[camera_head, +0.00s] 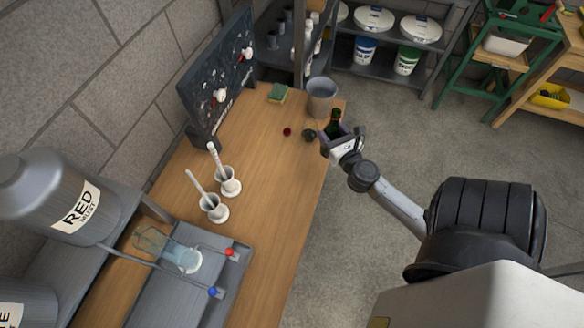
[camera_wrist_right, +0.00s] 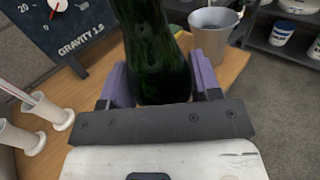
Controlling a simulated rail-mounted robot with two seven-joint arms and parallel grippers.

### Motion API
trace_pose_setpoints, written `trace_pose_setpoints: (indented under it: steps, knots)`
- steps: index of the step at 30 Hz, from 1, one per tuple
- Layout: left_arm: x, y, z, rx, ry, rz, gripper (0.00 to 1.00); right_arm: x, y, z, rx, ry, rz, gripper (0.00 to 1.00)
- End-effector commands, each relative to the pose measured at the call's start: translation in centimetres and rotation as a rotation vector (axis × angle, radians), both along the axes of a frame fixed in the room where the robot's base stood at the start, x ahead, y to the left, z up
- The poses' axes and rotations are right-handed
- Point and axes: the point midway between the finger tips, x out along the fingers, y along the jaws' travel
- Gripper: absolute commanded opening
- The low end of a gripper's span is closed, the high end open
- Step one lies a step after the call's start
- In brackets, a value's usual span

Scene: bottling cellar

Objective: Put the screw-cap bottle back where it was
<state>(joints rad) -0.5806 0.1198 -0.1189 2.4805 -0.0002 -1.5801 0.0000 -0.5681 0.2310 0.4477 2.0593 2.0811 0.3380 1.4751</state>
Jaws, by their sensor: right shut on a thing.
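The green bottle (camera_head: 335,119) is at the right edge of the wooden bench, near its far end. My right gripper (camera_head: 334,133) is shut on it. In the right wrist view the dark green bottle (camera_wrist_right: 155,45) stands between the two purple finger pads of my right gripper (camera_wrist_right: 160,88). My left gripper is not in view.
A grey bucket (camera_head: 321,96) stands just behind the bottle. A green sponge (camera_head: 278,93), two white cylinders (camera_head: 229,183) and a gauge board (camera_head: 222,75) are further left.

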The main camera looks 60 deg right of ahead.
Motion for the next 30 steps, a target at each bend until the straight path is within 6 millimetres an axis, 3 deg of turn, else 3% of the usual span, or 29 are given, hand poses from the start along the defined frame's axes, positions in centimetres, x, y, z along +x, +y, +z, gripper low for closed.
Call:
trace_pose_setpoints:
  steps: [15,26,30]
  knots:
    - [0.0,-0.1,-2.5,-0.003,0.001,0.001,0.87,8.3,4.1,-5.4,-0.001,-0.004,0.009,0.21]
    - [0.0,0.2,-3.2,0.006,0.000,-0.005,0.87,10.2,5.1,-6.9,-0.002,-0.001,0.008,0.21]
    - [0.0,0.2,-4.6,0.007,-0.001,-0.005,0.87,10.2,5.1,-8.8,-0.003,-0.001,0.008,0.21]
